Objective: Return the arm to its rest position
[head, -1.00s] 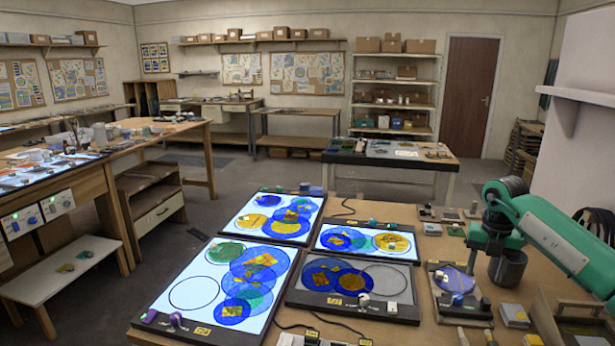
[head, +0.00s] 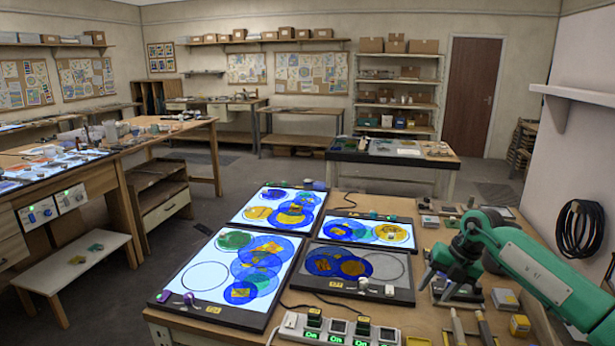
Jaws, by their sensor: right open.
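My right arm (head: 545,272) is green and comes in from the right edge over the wooden worktable. Its right gripper (head: 436,283) is open, with nothing seen between its fingers, and hangs near the right side of the table. It partly hides a small tray (head: 440,297) there. Left of it are lit panels with coloured glass discs: a large front panel (head: 205,268), a back panel (head: 250,214) and a right panel (head: 345,242). An unlit grey panel (head: 330,256) also bears blue and yellow discs. My left gripper is out of view.
A white power strip (head: 290,332) with green-lit switches lies at the table's front edge. Brushes or tools (head: 457,325) and small yellow-topped blocks (head: 519,324) lie at the front right. A wall shelf (head: 575,92) juts out at right. Open floor (head: 190,240) lies left of the table.

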